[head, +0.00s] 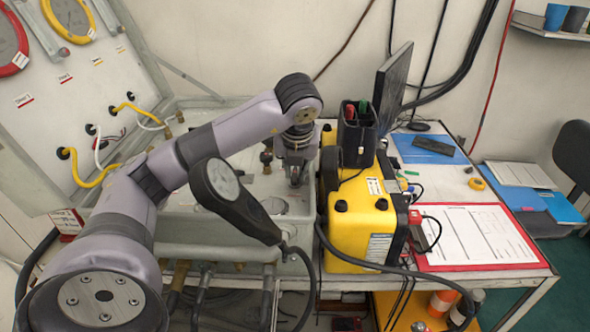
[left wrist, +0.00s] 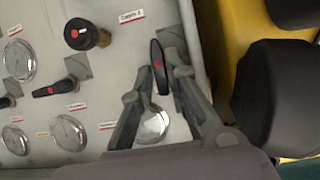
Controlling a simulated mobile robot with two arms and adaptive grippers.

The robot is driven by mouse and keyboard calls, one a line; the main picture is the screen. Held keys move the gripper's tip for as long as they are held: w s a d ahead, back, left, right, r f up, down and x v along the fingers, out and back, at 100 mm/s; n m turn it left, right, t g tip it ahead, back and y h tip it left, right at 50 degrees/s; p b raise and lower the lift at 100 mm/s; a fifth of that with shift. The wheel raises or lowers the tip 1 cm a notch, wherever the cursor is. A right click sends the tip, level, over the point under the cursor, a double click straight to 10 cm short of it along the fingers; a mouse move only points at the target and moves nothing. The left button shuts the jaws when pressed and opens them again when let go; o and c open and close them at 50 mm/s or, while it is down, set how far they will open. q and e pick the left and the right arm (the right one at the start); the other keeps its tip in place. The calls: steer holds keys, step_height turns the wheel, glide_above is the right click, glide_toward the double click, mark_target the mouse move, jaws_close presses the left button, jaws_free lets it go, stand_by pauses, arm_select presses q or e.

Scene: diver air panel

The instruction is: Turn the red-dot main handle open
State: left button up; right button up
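The black main handle (left wrist: 159,68) with a red dot stands lengthwise up the picture in the left wrist view, on the grey panel near its right edge. My left gripper (left wrist: 157,72) has one finger on each side of it, the tips close to its sides. I cannot tell whether both fingertips touch the handle. In the head view my left gripper (head: 296,175) points down at the panel top (head: 180,212), beside the yellow case; the handle itself is hidden there. My right gripper is not in view.
Another red-dot lever (left wrist: 55,89), a red-dot knob (left wrist: 80,34) and several gauges (left wrist: 68,132) lie left of the gripper. The yellow case (head: 358,225) stands close on its right. A clipboard (head: 475,235) lies farther right. Hoses hang from the open lid (head: 60,90).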

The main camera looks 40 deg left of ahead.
arm_select(q)
steer(key=o, duration=0.3)
steer(key=shift+d+r, duration=0.1)
steer(key=shift+r, duration=0.1)
steer(key=v, duration=1.1)
steer(key=shift+s+r, duration=0.15)
stand_by(0.6)
